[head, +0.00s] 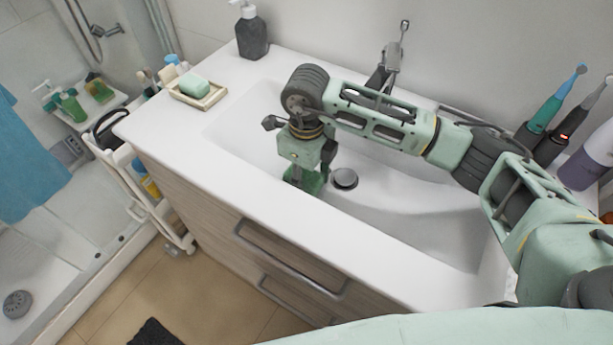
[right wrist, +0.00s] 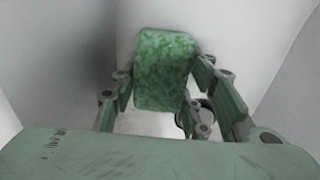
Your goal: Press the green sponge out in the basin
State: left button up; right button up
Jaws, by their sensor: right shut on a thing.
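The green sponge (right wrist: 164,68) is mottled green and sits between the fingers of my right gripper (right wrist: 163,85) in the right wrist view. In the head view my right gripper (head: 304,172) points down into the white basin (head: 400,215), left of the drain plug (head: 344,179). A green bit of the sponge (head: 311,184) shows at its fingertips, low in the basin. The gripper is shut on the sponge. Whether the sponge touches the basin floor I cannot tell. My left gripper is not in view.
The faucet (head: 388,68) stands behind the basin, close to my right arm. A soap dish (head: 198,95) with a pale green soap bar and a dark pump bottle (head: 251,34) stand on the left of the counter. Electric toothbrushes (head: 549,112) stand at the right. A white cart (head: 135,185) is left of the cabinet.

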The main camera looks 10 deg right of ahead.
jog(key=shift+f+b, duration=0.15)
jog(key=shift+b, duration=0.75)
dwell(2.4)
jog(key=shift+r+p, duration=1.55)
jog(key=shift+r, duration=1.25)
notch_tip(320, 180, up, 10)
jog(key=p, duration=0.4)
jog(key=shift+f+p, duration=0.15)
jog(key=shift+p, duration=0.2)
